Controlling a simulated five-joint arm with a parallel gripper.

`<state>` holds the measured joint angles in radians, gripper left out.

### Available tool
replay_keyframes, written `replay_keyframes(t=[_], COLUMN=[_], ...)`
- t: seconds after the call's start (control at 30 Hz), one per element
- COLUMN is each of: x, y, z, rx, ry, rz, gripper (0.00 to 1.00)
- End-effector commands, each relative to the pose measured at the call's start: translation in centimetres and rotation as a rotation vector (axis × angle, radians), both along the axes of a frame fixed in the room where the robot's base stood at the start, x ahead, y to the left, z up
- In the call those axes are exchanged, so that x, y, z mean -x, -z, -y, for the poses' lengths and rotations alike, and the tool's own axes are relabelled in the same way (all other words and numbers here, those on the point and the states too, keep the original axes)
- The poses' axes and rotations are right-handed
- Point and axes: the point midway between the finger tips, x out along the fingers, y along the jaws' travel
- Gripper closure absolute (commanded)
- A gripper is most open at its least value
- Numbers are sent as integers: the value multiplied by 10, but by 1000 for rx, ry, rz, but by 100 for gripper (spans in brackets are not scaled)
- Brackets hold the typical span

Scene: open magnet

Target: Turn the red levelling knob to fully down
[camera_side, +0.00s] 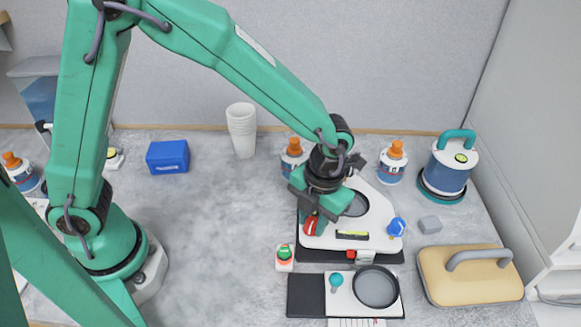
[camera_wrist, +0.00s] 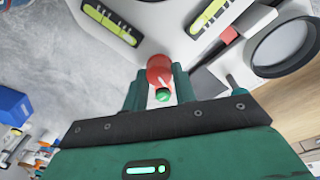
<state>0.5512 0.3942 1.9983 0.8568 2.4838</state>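The red levelling knob (camera_side: 310,225) sits at the left front corner of a white plate (camera_side: 385,243) on a black base. My gripper (camera_side: 317,212) is lowered over it from above and hides part of it. A blue knob (camera_side: 396,227) stands at the plate's right side. A yellow-green spirit level (camera_side: 352,235) lies at the plate's front.
A green-topped button box (camera_side: 284,256) stands just left front of the plate. A second device with a dark round dish (camera_side: 376,287) lies in front. A beige block with a grey handle (camera_side: 470,275) is at right, bottles behind. The table's left middle is clear.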

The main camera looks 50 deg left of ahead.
Motion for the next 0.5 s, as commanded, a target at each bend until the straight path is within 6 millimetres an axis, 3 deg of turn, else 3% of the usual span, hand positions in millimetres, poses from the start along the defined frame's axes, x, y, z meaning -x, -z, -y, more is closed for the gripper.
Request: replay_keyframes(t=[0.03, 0.1, 0.5], x=[4, 3, 0], y=[2, 2, -3], z=[0, 0, 0], rx=[-6, -5, 0], ry=[5, 3, -1], rz=[-9, -7, 0], gripper=[64, 52, 52])
